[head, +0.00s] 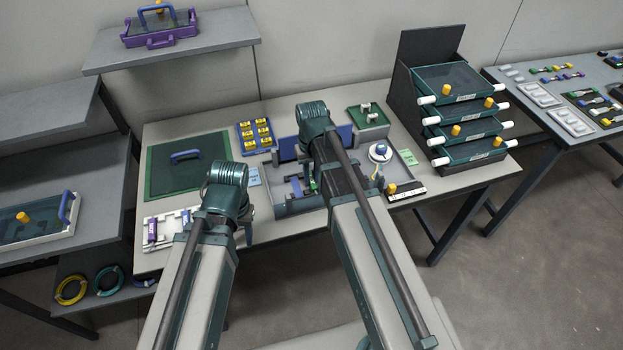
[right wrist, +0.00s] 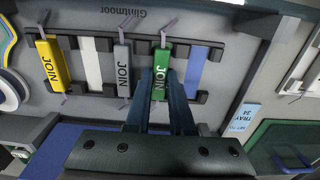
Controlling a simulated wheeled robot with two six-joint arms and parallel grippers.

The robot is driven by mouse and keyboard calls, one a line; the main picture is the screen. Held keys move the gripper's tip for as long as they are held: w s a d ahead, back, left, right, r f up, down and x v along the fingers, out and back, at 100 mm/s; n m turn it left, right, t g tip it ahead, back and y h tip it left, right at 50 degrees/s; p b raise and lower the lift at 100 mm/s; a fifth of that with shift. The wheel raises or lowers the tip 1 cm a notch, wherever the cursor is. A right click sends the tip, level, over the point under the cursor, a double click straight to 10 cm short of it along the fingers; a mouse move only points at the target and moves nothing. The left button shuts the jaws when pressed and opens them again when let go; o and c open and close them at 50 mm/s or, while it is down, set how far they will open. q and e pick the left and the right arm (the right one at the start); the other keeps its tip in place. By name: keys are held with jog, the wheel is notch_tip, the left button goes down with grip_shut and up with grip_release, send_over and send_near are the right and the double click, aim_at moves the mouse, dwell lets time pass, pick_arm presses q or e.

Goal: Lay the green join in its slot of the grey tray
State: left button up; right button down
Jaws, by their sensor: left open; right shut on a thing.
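The green join (right wrist: 162,72) is a small bar marked JOIN with thin grey leads at its ends. My right gripper (right wrist: 161,100) is shut on its near end. The join is over or among the dark slot brackets of the grey tray (right wrist: 227,65); I cannot tell whether it touches the tray floor. A blue strip (right wrist: 197,68) lies beside it on the right, and a grey join (right wrist: 122,70) on the left. In the head view my right gripper (head: 311,183) is over the grey tray (head: 290,208), mostly hidden by its arm. My left gripper (head: 244,232) is open at the table's front edge.
A yellow join (right wrist: 51,64) lies in the tray at the left, with a white strip (right wrist: 92,63) beside it. A white-and-purple holder (head: 165,228) is left of my left gripper. A green mat (head: 165,172) and a stacked rack (head: 455,85) flank the work area.

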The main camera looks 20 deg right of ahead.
aim_at(312, 180)
pick_arm(q)
jog(key=shift+f, duration=0.15)
pick_arm(e)
jog(key=c, duration=1.2)
grip_release()
jog(key=shift+f, duration=0.15)
jog(key=shift+c, duration=0.2)
jog(key=o, duration=0.5)
jog(key=shift+c, duration=0.2)
notch_tip(312, 180, up, 12)
jog(key=r+p, duration=0.1)
jog(key=p, duration=1.1)
pick_arm(q)
notch_tip(312, 180, up, 12)
jog(key=shift+r, duration=0.25)
pick_arm(e)
jog(key=s+a+n+h, duration=0.1)
jog(key=s+a+n, duration=0.2)
jog(key=s+a, duration=0.7)
jog(key=s, duration=0.4)
jog(key=shift+s+a+f, duration=0.15)
jog(key=shift+a+f, duration=0.05)
jog(key=shift+a, duration=0.05)
